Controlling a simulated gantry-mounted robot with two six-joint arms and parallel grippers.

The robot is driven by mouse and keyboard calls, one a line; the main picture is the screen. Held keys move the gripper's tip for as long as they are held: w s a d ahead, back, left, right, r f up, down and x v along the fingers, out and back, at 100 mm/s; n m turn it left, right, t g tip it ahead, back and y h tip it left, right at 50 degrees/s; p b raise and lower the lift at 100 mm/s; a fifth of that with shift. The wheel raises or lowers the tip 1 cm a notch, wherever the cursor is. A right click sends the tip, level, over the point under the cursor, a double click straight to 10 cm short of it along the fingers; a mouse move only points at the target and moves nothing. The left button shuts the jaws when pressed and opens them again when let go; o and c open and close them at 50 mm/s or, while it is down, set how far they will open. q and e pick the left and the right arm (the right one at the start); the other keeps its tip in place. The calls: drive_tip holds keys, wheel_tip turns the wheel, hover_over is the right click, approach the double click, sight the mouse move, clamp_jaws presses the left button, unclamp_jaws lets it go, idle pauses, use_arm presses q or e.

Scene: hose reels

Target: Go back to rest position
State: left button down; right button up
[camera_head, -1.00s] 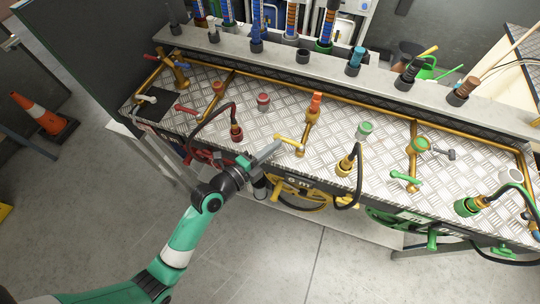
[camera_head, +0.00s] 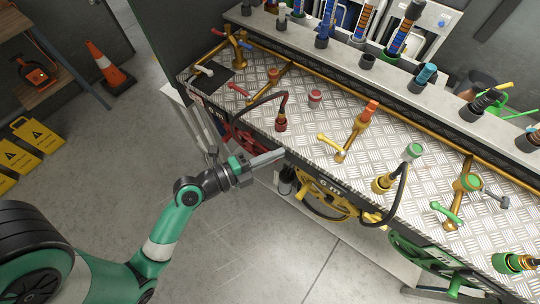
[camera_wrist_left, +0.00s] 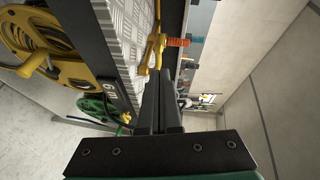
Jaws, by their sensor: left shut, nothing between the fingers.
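My left gripper (camera_head: 272,159) is shut and empty in the head view. Its fingertips are near the front edge of the hose reel bench (camera_head: 335,109), just left of and above the yellow reel (camera_head: 327,197). In the left wrist view its closed fingers (camera_wrist_left: 162,102) point away over the bench's side, with nothing between them. The yellow reel also shows in the left wrist view (camera_wrist_left: 45,50) at the upper left. My right gripper is not in view.
A red reel (camera_head: 240,135) and a green reel (camera_head: 425,255) hang along the bench front. Yellow (camera_head: 330,142) and green (camera_head: 446,213) valve handles stand on top. A traffic cone (camera_head: 108,66) and yellow signs (camera_head: 38,137) are on the floor at left. Open floor lies in front.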

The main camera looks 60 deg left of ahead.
use_arm(q)
drive_tip(key=shift+s+a+r, duration=0.15)
drive_tip(key=shift+s, duration=0.35)
